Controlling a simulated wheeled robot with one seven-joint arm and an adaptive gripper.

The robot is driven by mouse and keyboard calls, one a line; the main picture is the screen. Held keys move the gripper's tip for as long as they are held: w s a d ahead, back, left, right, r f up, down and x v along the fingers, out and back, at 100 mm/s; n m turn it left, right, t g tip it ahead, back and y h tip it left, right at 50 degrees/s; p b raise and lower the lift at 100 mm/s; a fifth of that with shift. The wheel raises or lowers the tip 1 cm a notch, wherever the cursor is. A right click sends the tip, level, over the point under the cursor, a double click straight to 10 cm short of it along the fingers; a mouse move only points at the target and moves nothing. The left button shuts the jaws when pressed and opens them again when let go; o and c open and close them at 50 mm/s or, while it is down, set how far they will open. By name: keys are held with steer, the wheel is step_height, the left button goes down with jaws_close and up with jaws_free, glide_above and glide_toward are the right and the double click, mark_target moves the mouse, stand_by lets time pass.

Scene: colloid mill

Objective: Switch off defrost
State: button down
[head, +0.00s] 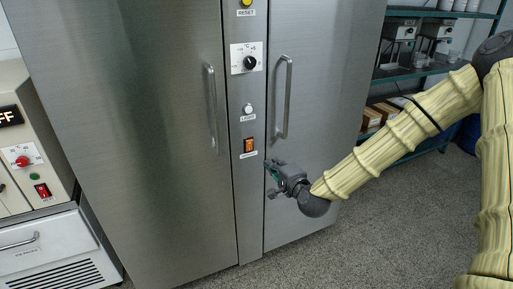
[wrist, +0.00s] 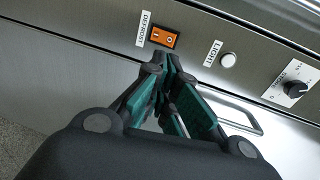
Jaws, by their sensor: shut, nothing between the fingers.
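The defrost switch (head: 249,146) is an orange rocker on the steel strip between the two cabinet doors. It also shows in the wrist view (wrist: 164,36), where the label "DEFROST" (wrist: 144,29) is beside it and the rocker carries I and O marks. My gripper (head: 271,170) is shut and empty, a little below and to the right of the switch in the head view. In the wrist view its fingertips (wrist: 170,58) are just below the switch. I cannot tell whether they touch the panel.
Above the switch are a white light button (head: 248,109), a black dial (head: 250,63) and a yellow reset button (head: 246,3). Vertical handles (head: 212,108) (head: 284,97) flank the strip. A control unit with a red dial (head: 22,161) stands at left. Shelves (head: 412,70) stand at right.

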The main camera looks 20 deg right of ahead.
mark_target(253, 143)
steer(key=p+x, duration=0.1)
steer(key=x, duration=0.3)
steer(key=p+x, duration=0.1)
steer(key=x, duration=0.4)
steer(key=r+p+x, duration=0.1)
steer(key=x, duration=0.3)
steer(key=shift+w+a, duration=0.1)
steer(key=shift+w, duration=0.35)
